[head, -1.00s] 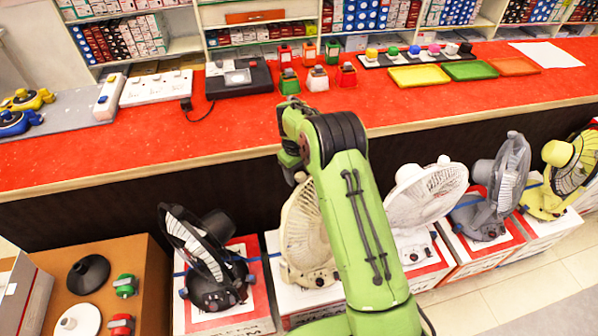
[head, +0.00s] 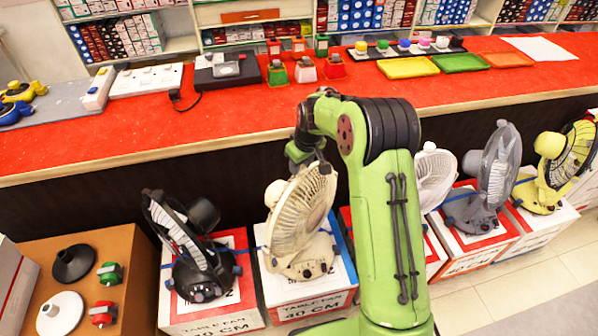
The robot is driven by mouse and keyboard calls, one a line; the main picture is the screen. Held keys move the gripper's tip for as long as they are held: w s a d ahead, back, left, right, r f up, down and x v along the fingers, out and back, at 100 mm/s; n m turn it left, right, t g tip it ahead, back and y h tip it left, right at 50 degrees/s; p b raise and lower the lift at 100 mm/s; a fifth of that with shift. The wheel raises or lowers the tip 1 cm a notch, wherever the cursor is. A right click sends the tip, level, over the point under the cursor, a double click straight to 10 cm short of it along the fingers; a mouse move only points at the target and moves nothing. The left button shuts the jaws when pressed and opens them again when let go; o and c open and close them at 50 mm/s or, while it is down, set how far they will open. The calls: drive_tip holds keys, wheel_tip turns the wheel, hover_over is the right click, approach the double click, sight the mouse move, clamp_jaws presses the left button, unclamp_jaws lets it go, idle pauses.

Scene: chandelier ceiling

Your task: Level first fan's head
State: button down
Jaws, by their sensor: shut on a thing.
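The cream table fan (head: 298,215) stands on its box, with its round grille tilted back and facing right. My gripper (head: 318,166) is at the upper rim of that grille, shut on it; my arm partly hides the fingertips. The black fan (head: 180,235) at the far left stands on its own box with its head tilted back. The white fan (head: 434,178) is partly hidden behind my arm. The grey fan (head: 492,175) and the yellow fan (head: 565,165) stand farther right. Which fan counts as first cannot be told from the view.
The red-topped counter (head: 240,120) runs behind the fans, carrying power strips (head: 147,80), small coloured switches and trays (head: 408,68). A brown box (head: 125,245) with round bases and coloured parts stands at lower left. Tiled floor (head: 510,295) is free at lower right.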

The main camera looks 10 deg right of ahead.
drive_tip(key=shift+s+d, duration=0.45)
drive_tip(key=shift+s, duration=0.1)
drive_tip(key=shift+f, duration=0.15)
drive_tip(key=c, duration=0.7)
unclamp_jaws()
drive_tip(key=shift+s+d, duration=0.1)
drive_tip(key=shift+c, duration=0.2)
drive_tip(key=shift+r, duration=0.3)
drive_tip(key=p+v, duration=0.4)
drive_tip(key=v, duration=1.1)
drive_tip(key=shift+r, duration=0.15)
